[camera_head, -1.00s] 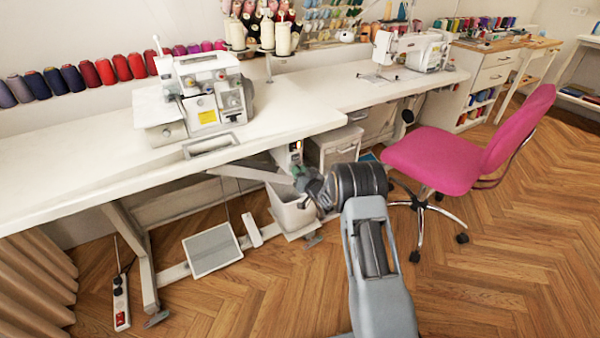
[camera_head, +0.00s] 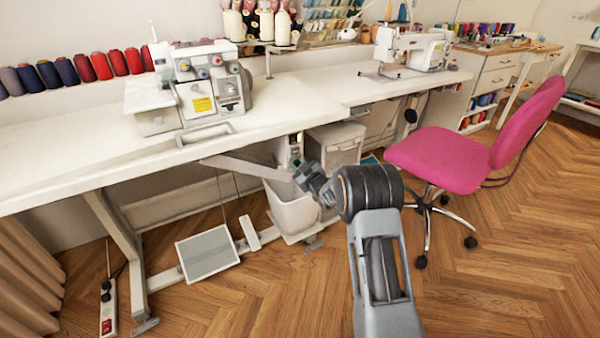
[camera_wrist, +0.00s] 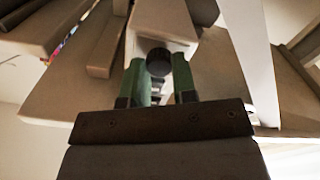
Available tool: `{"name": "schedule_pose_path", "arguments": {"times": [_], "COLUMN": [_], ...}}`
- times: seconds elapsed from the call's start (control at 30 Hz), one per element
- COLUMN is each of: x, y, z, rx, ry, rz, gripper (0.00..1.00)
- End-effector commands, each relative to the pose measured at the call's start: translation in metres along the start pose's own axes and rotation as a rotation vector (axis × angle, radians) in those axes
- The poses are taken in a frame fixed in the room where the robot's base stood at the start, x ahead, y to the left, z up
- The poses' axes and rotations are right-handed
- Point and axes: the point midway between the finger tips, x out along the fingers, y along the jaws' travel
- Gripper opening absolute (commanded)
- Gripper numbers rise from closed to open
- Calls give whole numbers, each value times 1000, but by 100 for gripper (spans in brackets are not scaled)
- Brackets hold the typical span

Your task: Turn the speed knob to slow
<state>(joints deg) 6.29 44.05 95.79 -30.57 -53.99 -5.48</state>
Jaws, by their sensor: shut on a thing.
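A small control box (camera_head: 296,145) hangs under the front edge of the white table, above a white bin. The speed knob (camera_wrist: 158,62) is a dark round knob on the pale box face in the wrist view. My gripper (camera_wrist: 157,75) has green fingers, one on each side of the knob, and is shut on it. In the head view my gripper (camera_head: 301,169) is just below and against the control box, and the knob is hidden there. Markings around the knob cannot be read.
A white bin (camera_head: 291,208) stands below my gripper. A drawer unit (camera_head: 337,143) is close on the right under the table (camera_head: 70,158). A pink chair (camera_head: 440,158) stands right of my arm.

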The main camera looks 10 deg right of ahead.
Motion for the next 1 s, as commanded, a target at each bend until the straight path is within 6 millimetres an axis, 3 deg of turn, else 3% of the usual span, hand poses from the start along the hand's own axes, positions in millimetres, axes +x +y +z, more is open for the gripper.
{"name": "schedule_pose_path", "arguments": {"times": [0.77, 0.8, 1.0], "x": [1, 1, 0], "y": [0, 0, 0], "z": [-2, -2, -1], "rx": [-96, -96, -95], "ry": [2, 2, 1], "rz": [0, 0, 1], "gripper": [2, 28, 48]}}
